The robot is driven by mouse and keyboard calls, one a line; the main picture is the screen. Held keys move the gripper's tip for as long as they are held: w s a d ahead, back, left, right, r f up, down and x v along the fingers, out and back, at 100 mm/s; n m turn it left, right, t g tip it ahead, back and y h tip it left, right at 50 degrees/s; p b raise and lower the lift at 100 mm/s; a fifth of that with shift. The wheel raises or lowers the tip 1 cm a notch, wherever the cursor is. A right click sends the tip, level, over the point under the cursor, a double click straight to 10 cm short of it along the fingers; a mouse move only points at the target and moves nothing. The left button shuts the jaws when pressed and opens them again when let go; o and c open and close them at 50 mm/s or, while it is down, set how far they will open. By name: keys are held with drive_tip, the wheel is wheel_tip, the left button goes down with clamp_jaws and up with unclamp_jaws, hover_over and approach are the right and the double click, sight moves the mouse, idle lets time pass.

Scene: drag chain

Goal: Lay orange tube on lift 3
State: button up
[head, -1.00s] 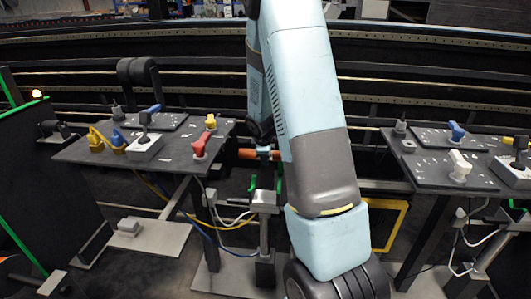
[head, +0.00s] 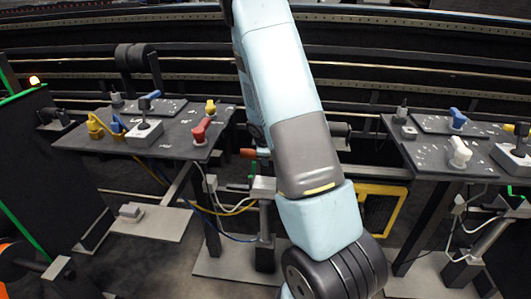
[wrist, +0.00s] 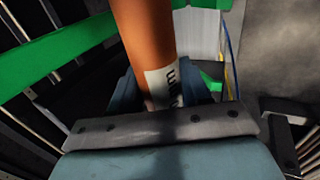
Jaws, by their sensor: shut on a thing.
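The orange tube (head: 248,153) shows in the head view as a short level piece just left of my arm; the rest of it is hidden behind the arm. In the wrist view the orange tube (wrist: 145,38) runs away from the camera, with a white label bearing dark letters. My gripper (wrist: 160,92) is shut on it, one blue-grey finger on each side. In the head view the tube is above a grey-topped post (head: 263,187) with a green piece beside it. I cannot read which lift this is.
A left panel (head: 170,145) carries red, yellow and blue knobs and a joystick. A right panel (head: 425,160) carries white and blue knobs. A yellow frame (head: 385,205) stands between them. A green bar (wrist: 55,60) lies left of the tube. Cables hang below the left panel.

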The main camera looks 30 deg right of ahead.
drive_tip(key=shift+f, duration=4.3)
drive_tip(key=o, duration=1.3)
drive_tip(key=shift+c, duration=0.2)
drive_tip(key=shift+w+r, duration=0.1)
drive_tip(key=shift+r, duration=0.4)
drive_tip(key=v, duration=1.2)
drive_tip(key=shift+s+a+r, duration=0.2)
drive_tip(key=shift+s+a, duration=0.1)
drive_tip(key=shift+s, duration=0.1)
